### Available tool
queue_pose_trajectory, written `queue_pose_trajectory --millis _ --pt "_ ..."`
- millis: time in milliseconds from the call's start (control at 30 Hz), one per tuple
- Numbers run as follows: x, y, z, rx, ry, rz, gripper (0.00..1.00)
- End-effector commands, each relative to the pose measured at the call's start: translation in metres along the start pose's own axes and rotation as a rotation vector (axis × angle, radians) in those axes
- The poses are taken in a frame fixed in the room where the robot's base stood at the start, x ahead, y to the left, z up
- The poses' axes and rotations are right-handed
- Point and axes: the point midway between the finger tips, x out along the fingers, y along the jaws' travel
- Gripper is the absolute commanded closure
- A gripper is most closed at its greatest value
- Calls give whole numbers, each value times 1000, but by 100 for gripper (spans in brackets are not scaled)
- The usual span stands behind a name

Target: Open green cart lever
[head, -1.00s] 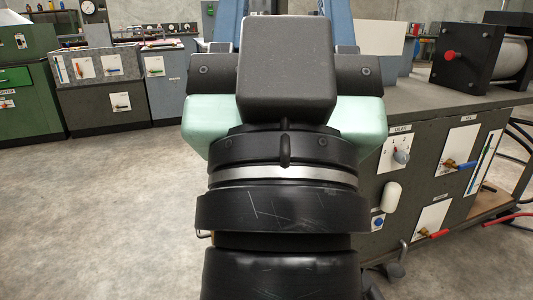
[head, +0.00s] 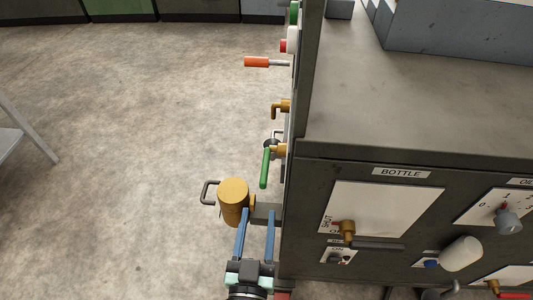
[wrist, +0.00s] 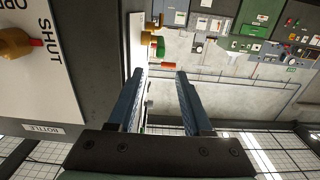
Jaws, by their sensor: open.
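The green lever (head: 265,167) sticks out from a brass valve on the left side of the dark cart (head: 440,176), in the head view. Its handle points down the picture. My gripper (head: 257,212) has two blue fingers, apart and empty. The fingers are below the lever in the picture, beside the cart's near corner, and do not touch it. In the wrist view the open fingers (wrist: 161,72) point along the cart's side. A small green piece (wrist: 160,47) shows beyond them; I cannot tell whether it is the lever.
A yellow-brown cylinder (head: 233,197) with a grey loop handle juts from the cart close to my fingers. A brass fitting (head: 281,108) and an orange-handled lever (head: 257,62) stick out farther along the same side. Open floor (head: 130,170) lies to the left.

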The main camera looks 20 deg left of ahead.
Motion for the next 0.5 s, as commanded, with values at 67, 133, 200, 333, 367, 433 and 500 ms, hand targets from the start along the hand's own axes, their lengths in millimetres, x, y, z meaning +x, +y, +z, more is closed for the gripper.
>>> queue_pose_trajectory --millis 67,133,200,333,367,433,500 --pt "4 -1 2 1 -1 -1 50" --pt "12 -1 2 1 0 -1 50" --pt "24 0 2 0 2 0 50" --pt "48 0 2 -1 3 0 50" --pt "54 1 2 -1 3 1 50" --pt "67 0 2 0 2 1 50" --pt "80 1 2 -2 2 1 50"
